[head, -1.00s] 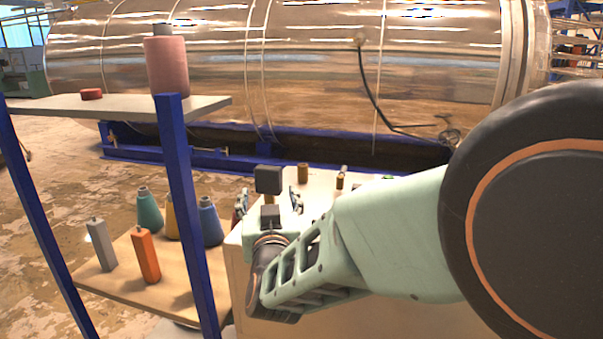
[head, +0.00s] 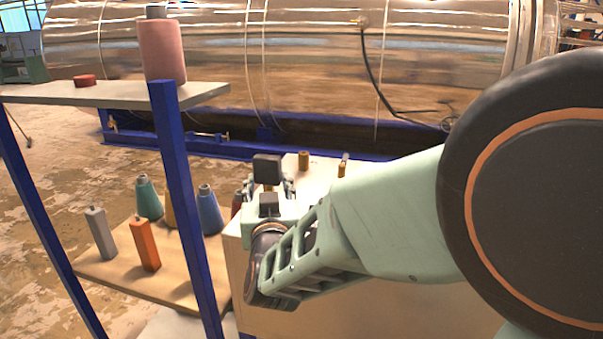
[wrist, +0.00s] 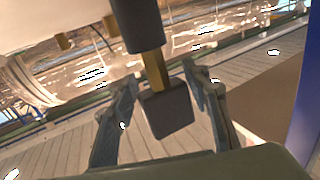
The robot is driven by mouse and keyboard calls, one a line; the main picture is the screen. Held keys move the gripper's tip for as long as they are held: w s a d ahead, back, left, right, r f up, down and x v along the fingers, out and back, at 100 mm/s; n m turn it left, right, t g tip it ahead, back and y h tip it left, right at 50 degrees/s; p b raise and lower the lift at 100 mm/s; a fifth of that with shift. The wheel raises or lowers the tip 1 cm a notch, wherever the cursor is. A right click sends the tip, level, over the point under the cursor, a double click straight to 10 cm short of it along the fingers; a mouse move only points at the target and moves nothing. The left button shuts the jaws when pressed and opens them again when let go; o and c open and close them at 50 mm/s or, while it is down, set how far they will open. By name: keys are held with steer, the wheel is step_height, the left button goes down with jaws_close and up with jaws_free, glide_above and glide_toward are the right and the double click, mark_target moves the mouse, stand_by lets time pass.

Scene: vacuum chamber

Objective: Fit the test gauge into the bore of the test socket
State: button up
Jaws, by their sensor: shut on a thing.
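The test gauge shows a dark square block (head: 267,168) on a brass stem in the head view. In the wrist view the dark block (wrist: 168,110) is between my fingers, and the brass stem (wrist: 153,68) runs from it to a dark cylinder (wrist: 136,22). I cannot tell whether this cylinder belongs to the gauge or is the test socket. My gripper (head: 268,190) is shut on the gauge at the white bench; it also shows in the wrist view (wrist: 160,76). No bore is visible, and the gauge's lower end is hidden in the head view.
Brass pieces (head: 303,160) stand on the bench (head: 322,165) behind my gripper. A blue-framed rack (head: 185,190) stands close at left, with a pink spool (head: 162,50) above and several bottles and blocks below. A large shiny tank (head: 300,75) lies behind.

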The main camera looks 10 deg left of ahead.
mark_target(267, 156)
step_height(267, 156, up, 10)
steer(key=p, duration=0.6)
steer(key=shift+r, duration=0.1)
steer(key=shift+c, duration=0.8)
steer(key=shift+w, duration=0.1)
